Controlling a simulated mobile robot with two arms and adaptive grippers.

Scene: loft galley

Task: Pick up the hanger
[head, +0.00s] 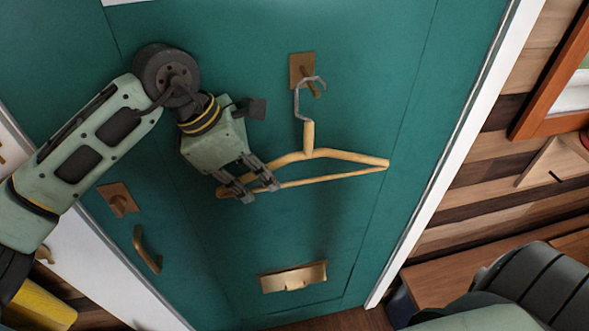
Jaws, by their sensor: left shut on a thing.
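The hanger (345,156) is pale yellow wood with a grey metal hook. It is at the middle of the head view, in front of a teal door. Its hook is at a brass peg (303,70) on the door; I cannot tell whether the hook still rests on it. My left gripper (250,190) comes in from the left and is shut on the hanger's left arm, hiding part of it. The hanger's right end is free. My right gripper is not in view.
The teal door (390,60) has a brass handle (147,250), a brass plate (118,200) and a brass mail slot (293,277). A striped wood wall (490,160) and a framed window (570,90) are at the right. A yellow object (40,306) is at lower left.

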